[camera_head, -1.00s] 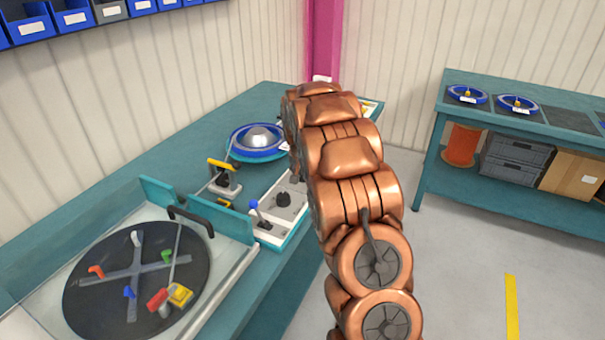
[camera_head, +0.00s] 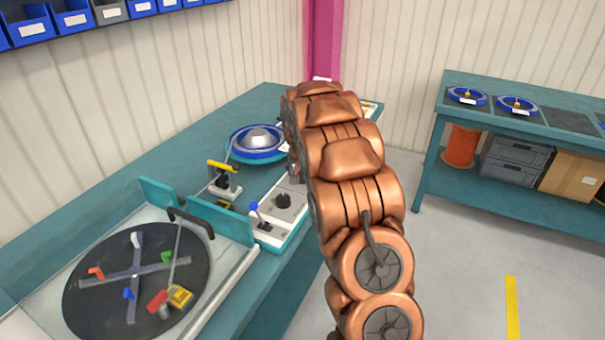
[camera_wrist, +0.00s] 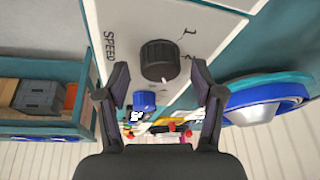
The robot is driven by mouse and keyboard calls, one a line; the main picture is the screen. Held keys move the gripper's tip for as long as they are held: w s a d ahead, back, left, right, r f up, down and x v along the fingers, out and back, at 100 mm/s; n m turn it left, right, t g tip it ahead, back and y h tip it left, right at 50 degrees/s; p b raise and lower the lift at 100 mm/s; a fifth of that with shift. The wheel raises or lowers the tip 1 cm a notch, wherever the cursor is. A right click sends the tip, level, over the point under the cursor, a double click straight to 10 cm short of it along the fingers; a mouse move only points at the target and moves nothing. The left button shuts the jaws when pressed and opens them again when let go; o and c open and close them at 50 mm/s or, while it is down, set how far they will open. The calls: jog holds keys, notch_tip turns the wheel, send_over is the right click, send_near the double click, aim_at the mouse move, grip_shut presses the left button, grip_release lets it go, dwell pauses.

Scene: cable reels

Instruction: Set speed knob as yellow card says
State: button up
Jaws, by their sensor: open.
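The black speed knob (camera_wrist: 159,60) sits on the white control panel (camera_wrist: 115,12) in the wrist view, beside the printed word SPEED and position marks. The knob also shows in the head view (camera_head: 283,201), on the panel along the bench's front edge. My gripper (camera_wrist: 163,78) is open and empty, its two fingers either side of the knob's near end in the picture; whether they touch it I cannot tell. In the head view my copper arm hides the gripper. No yellow card can be made out for certain.
A blue-tipped lever (camera_head: 254,208) stands on the panel near the knob. A blue reel (camera_head: 256,145) lies behind. At the left is a black turntable (camera_head: 100,290) with coloured pegs. A second bench (camera_head: 480,125) stands at the right, with clear floor before it.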

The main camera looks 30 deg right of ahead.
jog(key=v, duration=1.1)
jog(key=shift+r, duration=0.15)
